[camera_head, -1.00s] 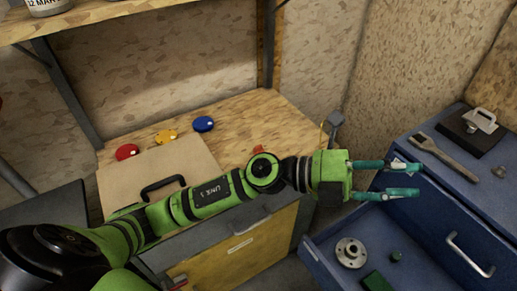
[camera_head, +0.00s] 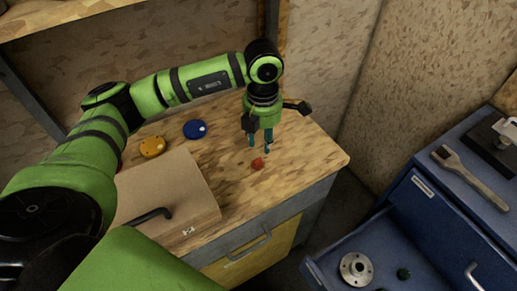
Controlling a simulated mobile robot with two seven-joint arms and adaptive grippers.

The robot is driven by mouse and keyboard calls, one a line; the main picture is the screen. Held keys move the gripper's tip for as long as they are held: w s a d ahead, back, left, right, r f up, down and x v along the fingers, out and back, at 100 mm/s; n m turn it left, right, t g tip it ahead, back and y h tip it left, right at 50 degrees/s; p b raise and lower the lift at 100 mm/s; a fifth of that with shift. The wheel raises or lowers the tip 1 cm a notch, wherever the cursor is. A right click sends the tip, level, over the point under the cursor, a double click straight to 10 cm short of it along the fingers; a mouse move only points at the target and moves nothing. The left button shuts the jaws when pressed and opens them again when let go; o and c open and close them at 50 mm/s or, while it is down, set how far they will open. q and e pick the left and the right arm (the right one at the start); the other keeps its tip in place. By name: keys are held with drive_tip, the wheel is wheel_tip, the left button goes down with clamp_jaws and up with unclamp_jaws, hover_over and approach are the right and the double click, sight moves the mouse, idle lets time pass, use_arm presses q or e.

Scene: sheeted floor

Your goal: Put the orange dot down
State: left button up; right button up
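A small orange-red piece (camera_head: 257,163) lies on the wooden worktop (camera_head: 303,158), near its right part; it is the closest match to the orange dot. A yellow-orange disc (camera_head: 152,147) lies further left on the same worktop. My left gripper (camera_head: 259,150) points down just above and behind the orange-red piece. Its two teal fingers are apart, and I see nothing between them. Whether the fingertips touch the worktop I cannot tell. My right gripper is not in view.
A blue disc (camera_head: 195,129) lies beside the yellow-orange one. A tan case (camera_head: 175,190) with a black handle covers the worktop's left front. At right, an open blue drawer (camera_head: 330,262) holds a metal flange (camera_head: 355,268).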

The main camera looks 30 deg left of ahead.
sight(260, 158)
use_arm(q)
drive_tip(key=shift+s+d+f+p, duration=0.2)
drive_tip(key=shift+s+f+p, duration=0.35)
drive_tip(key=shift+s, duration=0.2)
drive_tip(key=f, duration=0.1)
drive_tip(key=f+p, duration=0.1)
drive_tip(key=f, duration=0.1)
drive_tip(key=w+f, duration=0.1)
drive_tip(key=shift+a+f, duration=0.2)
drive_tip(key=shift+a, duration=0.1)
drive_tip(key=shift+s+f, duration=0.1)
drive_tip(key=shift+f, duration=0.1)
drive_tip(key=shift+s+d, duration=0.1)
drive_tip(key=shift+d, duration=0.05)
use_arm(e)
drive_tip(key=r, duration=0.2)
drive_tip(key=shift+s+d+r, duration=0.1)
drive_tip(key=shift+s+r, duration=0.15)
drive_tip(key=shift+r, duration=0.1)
use_arm(q)
clamp_jaws()
